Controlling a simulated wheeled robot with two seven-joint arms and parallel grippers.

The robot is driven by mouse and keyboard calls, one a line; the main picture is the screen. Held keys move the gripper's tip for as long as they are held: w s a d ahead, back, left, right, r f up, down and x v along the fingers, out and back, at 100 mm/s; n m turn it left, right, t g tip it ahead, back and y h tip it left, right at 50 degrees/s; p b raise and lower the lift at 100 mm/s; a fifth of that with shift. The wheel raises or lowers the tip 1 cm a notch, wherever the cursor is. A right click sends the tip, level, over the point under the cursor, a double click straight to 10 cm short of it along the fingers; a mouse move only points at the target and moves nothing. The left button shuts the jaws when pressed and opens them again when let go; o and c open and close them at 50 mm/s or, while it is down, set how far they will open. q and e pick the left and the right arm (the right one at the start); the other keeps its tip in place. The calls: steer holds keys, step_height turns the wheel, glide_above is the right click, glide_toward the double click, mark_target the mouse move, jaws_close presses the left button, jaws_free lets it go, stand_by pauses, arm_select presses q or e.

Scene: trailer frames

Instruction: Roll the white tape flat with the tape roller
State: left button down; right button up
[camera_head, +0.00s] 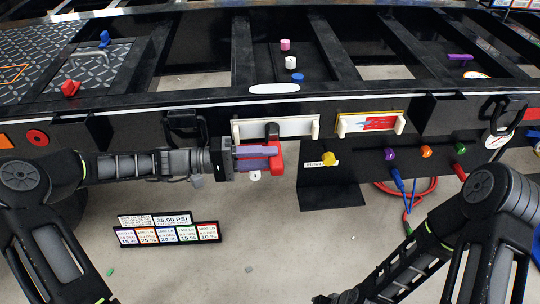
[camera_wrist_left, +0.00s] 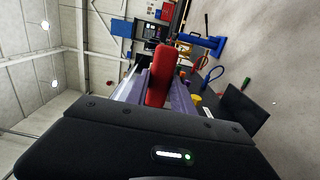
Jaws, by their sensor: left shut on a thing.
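My left gripper (camera_head: 262,158) has purple fingers and is shut on a red tool, which I take to be the tape roller (camera_head: 278,158). In the left wrist view the tool's red body (camera_wrist_left: 160,76) sits between the two purple fingers. In the head view it is in front of the frame's side, just below a white bracket (camera_head: 300,127). I cannot tell whether they touch. A short white oval strip, probably the white tape (camera_head: 274,88), lies on the frame's black front rail, above and apart from the tool.
Another white bracket (camera_head: 399,125) with a red and blue label is to the right. Yellow (camera_head: 329,159), purple and orange knobs sit on the lower panel. Blue (camera_head: 398,180) and red cables hang there. A pressure sign (camera_head: 155,220) stands at lower left.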

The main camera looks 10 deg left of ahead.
arm_select(q)
steer(key=shift+s+a, duration=0.15)
steer(key=shift+a, duration=0.45)
steer(key=shift+p+v, duration=0.35)
steer(key=shift+v, duration=0.85)
steer(key=shift+v, duration=1.15)
steer(key=shift+s+d, duration=0.1)
steer(key=shift+d, duration=0.1)
steer(key=shift+x, duration=1)
